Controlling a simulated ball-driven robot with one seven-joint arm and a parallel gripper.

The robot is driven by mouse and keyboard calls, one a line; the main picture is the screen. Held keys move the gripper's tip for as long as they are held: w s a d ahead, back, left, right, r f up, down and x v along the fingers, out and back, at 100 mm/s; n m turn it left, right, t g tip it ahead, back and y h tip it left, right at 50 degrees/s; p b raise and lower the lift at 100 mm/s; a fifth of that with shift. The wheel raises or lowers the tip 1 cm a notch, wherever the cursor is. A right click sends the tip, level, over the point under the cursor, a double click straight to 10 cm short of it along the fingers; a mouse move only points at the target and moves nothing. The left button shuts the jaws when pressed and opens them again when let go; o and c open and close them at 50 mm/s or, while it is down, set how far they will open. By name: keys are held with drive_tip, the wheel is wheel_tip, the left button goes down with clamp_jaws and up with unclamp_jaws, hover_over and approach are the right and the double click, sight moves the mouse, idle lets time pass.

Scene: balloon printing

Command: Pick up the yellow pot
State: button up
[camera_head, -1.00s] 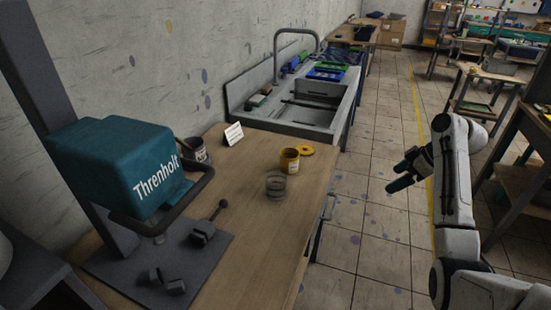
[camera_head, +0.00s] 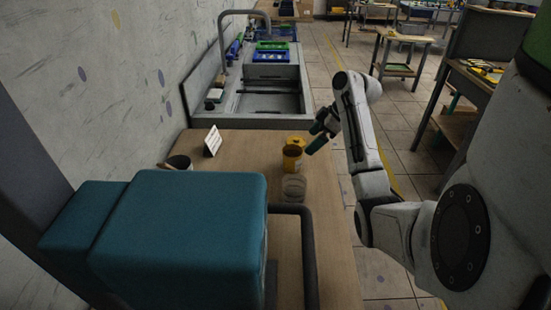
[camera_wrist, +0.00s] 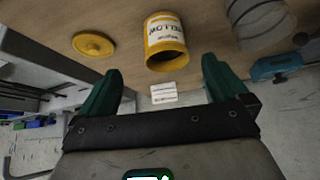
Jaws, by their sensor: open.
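The yellow pot (camera_head: 292,157) stands on the wooden bench, with a pale label on its side. In the wrist view my gripper (camera_wrist: 163,82) is open and empty. The pot's yellow lid (camera_wrist: 94,44) lies to the left of the pot there.
A clear ring-like jar (camera_head: 293,187) stands just in front of the pot. A white card (camera_head: 212,141) and a dark pot (camera_head: 179,162) are to the left. A large teal machine (camera_head: 180,235) fills the near bench. A sink (camera_head: 262,100) lies beyond.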

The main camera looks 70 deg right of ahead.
sight(294, 158)
drive_tip(key=x, duration=0.5)
drive_tip(key=shift+w+a+f, duration=0.1)
drive_tip(key=shift+w, duration=0.15)
drive_tip(key=x, duration=0.1)
drive_tip(key=p+x, duration=0.1)
drive_tip(key=x, duration=0.2)
drive_tip(key=shift+a+f+p, duration=0.25)
drive_tip(key=shift+a+p, duration=0.1)
drive_tip(key=shift+p, duration=0.05)
drive_tip(key=shift+w+f, duration=0.2)
drive_tip(key=shift+f, duration=0.25)
drive_tip(key=c, duration=1)
